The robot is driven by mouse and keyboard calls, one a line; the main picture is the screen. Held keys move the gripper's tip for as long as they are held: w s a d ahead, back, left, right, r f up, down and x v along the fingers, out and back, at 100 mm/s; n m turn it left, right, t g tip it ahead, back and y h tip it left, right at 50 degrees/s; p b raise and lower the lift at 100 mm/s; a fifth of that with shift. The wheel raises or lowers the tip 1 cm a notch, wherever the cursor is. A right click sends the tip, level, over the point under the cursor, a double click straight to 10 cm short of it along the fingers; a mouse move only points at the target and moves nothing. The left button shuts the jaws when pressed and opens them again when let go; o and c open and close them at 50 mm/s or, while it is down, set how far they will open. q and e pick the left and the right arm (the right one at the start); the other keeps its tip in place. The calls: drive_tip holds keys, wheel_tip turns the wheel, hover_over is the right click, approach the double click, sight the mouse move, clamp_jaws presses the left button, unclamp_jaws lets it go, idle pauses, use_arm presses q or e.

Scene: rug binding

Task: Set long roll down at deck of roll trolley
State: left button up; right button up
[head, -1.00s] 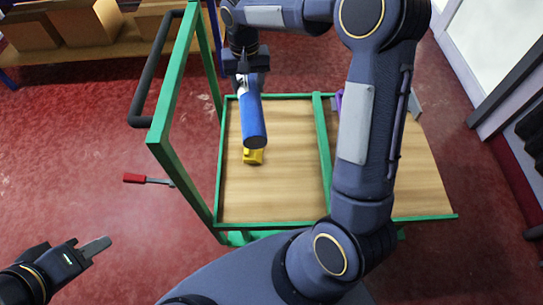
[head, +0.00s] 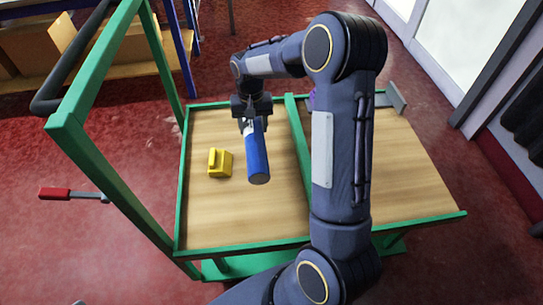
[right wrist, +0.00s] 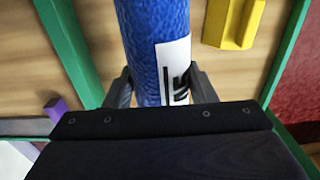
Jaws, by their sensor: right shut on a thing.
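The long roll (head: 257,155) is blue with a white label. My right gripper (head: 251,116) is shut on it near its far end. In the right wrist view the roll (right wrist: 150,50) passes between the two fingers (right wrist: 155,88). The roll trolley has a wooden deck (head: 215,215) with a green frame. The roll is over the deck's left section; whether it touches the wood I cannot tell. Only a small tip at the bottom edge of the head view may be my left gripper, and its jaws do not show.
A yellow block (head: 220,163) lies on the deck left of the roll. A green bar (head: 298,140) divides the deck. A purple thing (head: 312,98) and a grey bracket (head: 397,97) are at the far right. A green upright handle frame (head: 100,90) stands at the left.

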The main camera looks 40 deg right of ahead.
drive_tip(key=s+d+f, duration=0.1)
drive_tip(key=f, duration=0.1)
drive_tip(key=s+d+f+b, duration=0.1)
drive_tip(key=s+d+f, duration=0.1)
drive_tip(key=s+d+f+b, duration=0.1)
drive_tip(key=s+f, duration=0.1)
drive_tip(key=shift+s+d+f, duration=0.25)
drive_tip(key=shift+d+f, duration=0.1)
drive_tip(key=shift+s+d+f+b, duration=0.15)
drive_tip(key=shift+f+b, duration=0.35)
drive_tip(key=shift+f, duration=1.2)
drive_tip(key=shift+f, duration=0.15)
drive_tip(key=o, duration=1.1)
